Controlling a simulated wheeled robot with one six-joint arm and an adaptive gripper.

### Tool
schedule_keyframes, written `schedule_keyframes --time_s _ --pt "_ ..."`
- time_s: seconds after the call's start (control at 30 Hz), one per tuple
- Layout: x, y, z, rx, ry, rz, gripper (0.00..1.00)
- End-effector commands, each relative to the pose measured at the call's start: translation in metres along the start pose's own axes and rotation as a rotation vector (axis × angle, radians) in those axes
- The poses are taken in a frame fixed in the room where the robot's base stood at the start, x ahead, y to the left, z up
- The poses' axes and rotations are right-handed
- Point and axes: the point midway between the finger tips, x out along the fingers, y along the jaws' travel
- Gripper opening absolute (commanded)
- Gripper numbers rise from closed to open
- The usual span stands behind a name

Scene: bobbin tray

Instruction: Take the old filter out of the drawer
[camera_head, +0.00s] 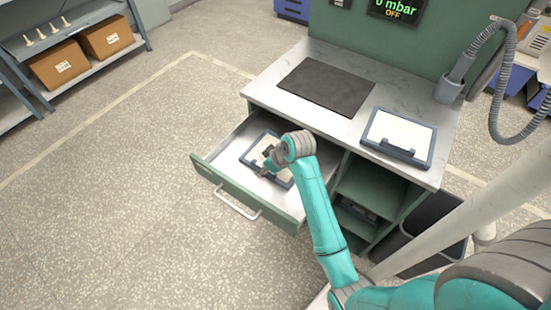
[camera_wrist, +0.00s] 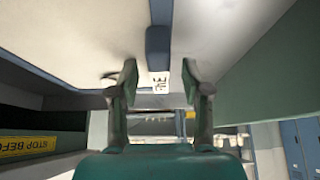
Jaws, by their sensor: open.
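The green drawer (camera_head: 228,186) under the bench is pulled open. A flat filter with a blue-grey frame and a pale panel (camera_head: 253,151) lies in it; I cannot read from the head view whether it is marked as old. My gripper (camera_head: 268,163) is over this filter, and the arm hides part of it. In the wrist view my gripper (camera_wrist: 160,82) has its fingers spread, with a blue-grey edge or tab (camera_wrist: 158,42) and a white label between and beyond them. No grip on it shows. A similar filter (camera_head: 398,133) lies on the bench top at the right.
A dark mat (camera_head: 326,86) lies on the bench top (camera_head: 268,92), bare. A grey hose (camera_head: 495,100) hangs at the right. Open shelves (camera_head: 365,190) and a dark bin (camera_head: 430,225) are beside the drawer. The floor to the left is clear.

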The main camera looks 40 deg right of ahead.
Motion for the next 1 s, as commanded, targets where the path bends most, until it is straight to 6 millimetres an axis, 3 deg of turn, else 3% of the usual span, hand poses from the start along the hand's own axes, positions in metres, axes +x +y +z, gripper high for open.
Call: schedule_keyframes --time_s 0.27,0.4,0.47,1.0 --pt "0.0004 0.0 0.0002 0.0 0.0 0.0 0.45" --pt "0.0004 0.0 0.0002 0.0 0.0 0.0 0.1" --pt "0.0004 0.0 0.0002 0.0 0.0 0.0 0.0" --pt "-0.0088 0.0005 -0.0059 0.0 0.003 0.002 0.0"
